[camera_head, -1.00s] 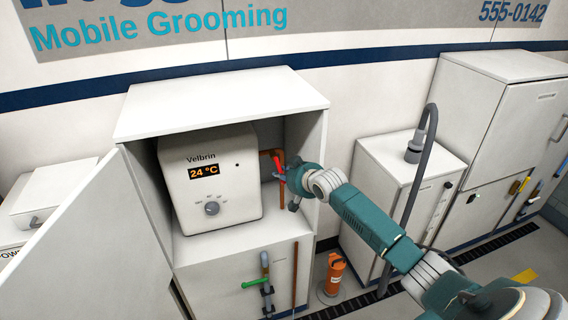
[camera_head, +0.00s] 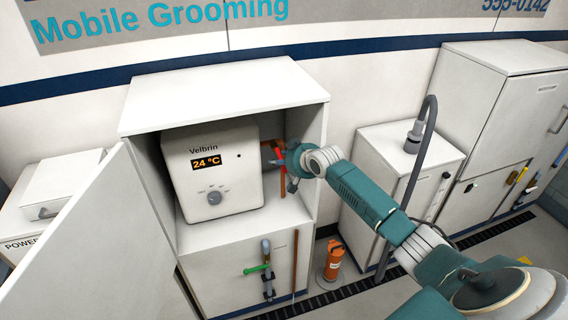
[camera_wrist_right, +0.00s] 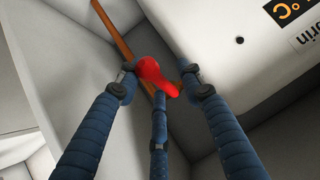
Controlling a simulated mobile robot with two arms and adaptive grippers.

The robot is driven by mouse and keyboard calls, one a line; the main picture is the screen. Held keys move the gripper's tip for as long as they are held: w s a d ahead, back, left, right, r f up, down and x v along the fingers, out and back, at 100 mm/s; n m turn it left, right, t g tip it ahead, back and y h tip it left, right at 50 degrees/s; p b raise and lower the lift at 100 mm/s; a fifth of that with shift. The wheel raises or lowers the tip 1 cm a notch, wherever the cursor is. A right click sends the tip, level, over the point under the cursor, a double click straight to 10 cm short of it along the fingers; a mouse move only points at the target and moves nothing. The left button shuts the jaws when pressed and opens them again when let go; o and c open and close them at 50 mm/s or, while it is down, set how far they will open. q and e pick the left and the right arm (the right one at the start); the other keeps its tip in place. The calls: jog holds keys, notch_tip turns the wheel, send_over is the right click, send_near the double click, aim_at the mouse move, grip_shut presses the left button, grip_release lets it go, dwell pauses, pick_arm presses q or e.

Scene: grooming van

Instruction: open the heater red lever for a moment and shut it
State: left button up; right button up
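The white Velbrin heater (camera_head: 228,172) stands in an open cabinet and its display reads 24 °C. Its red lever (camera_wrist_right: 157,78) sits on a copper pipe (camera_wrist_right: 113,32) beside the heater. In the head view only a small part of the red lever (camera_head: 279,153) shows, as my right gripper (camera_head: 280,160) covers the rest. In the right wrist view the gripper's (camera_wrist_right: 158,86) blue fingers are spread, with the lever between the two outer fingertips. The third finger overlaps the lever's lower edge; contact cannot be told. My left gripper is out of view.
The cabinet's door (camera_head: 97,240) stands open at left. The cabinet side wall (camera_head: 312,135) is close to my right gripper. Below are a green lever (camera_head: 257,268) and an orange canister (camera_head: 334,262). A white unit with a grey hose (camera_head: 424,125) stands at right.

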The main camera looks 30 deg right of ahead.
jog(key=shift+a+f, duration=0.1)
jog(key=shift+f, duration=0.2)
jog(key=shift+s, duration=0.15)
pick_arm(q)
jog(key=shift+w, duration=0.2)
pick_arm(e)
jog(key=v, duration=1.2)
jog(key=shift+r, duration=0.15)
dwell(1.3)
